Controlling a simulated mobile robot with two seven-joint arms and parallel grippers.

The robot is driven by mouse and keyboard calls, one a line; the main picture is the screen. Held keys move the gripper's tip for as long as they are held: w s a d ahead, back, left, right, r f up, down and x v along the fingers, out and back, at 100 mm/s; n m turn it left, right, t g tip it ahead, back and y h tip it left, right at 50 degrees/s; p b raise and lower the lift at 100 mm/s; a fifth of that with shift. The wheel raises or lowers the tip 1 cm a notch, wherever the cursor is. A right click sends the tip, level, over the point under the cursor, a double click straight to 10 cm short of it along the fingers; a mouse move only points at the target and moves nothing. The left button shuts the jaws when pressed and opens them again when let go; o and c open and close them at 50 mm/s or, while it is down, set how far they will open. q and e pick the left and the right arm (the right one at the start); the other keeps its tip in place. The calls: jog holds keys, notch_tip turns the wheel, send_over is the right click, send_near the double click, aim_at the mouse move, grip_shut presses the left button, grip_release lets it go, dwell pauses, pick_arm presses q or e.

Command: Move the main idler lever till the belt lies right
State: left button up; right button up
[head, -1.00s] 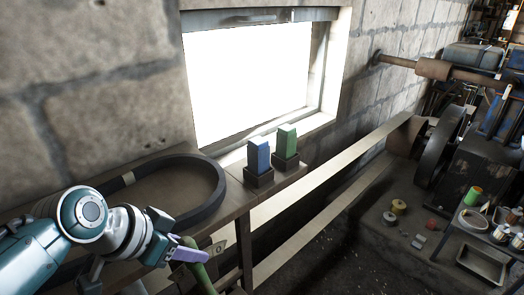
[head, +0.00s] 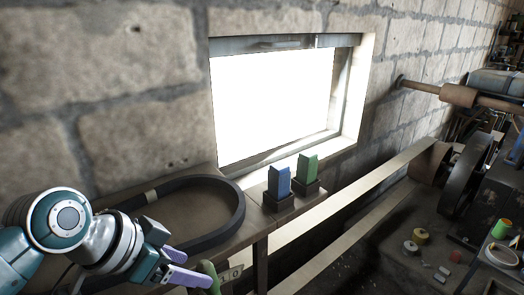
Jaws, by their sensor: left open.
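A green-handled lever (head: 208,271) shows at the bottom edge, beside a small marked plate (head: 234,272). I take it for the idler lever; its lower part is out of view. My left gripper (head: 199,269) is open, with its two purple fingers pointing right at the lever's green top. I cannot tell whether they touch it or stand around it. The pale flat belt (head: 352,196) runs in two strands from the lower middle up to a brown pulley (head: 428,162) at the right. Its near end is hidden. My right gripper is not in view.
A dark belt loop (head: 236,212) lies on the shelf under the bright window. A blue block (head: 279,182) and a green block (head: 307,167) stand in dark holders at the shelf's right end. A dark wheel (head: 460,174) and small spools (head: 421,236) are at right.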

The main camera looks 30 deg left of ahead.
pick_arm(q)
jog(key=shift+v, duration=2.15)
jog(key=shift+d, duration=0.1)
jog(key=s+d+r+g+y, duration=0.1)
jog(key=s+d+r+g, duration=0.25)
jog(key=s+d, duration=0.7)
notch_tip(320, 180, up, 20)
jog(key=a+p, duration=0.1)
jog(key=p, duration=1.9)
jog(key=shift+s+a, duration=0.25)
jog(key=shift+s, duration=0.25)
jog(key=shift+r+t, duration=0.1)
jog(key=shift+t, duration=0.15)
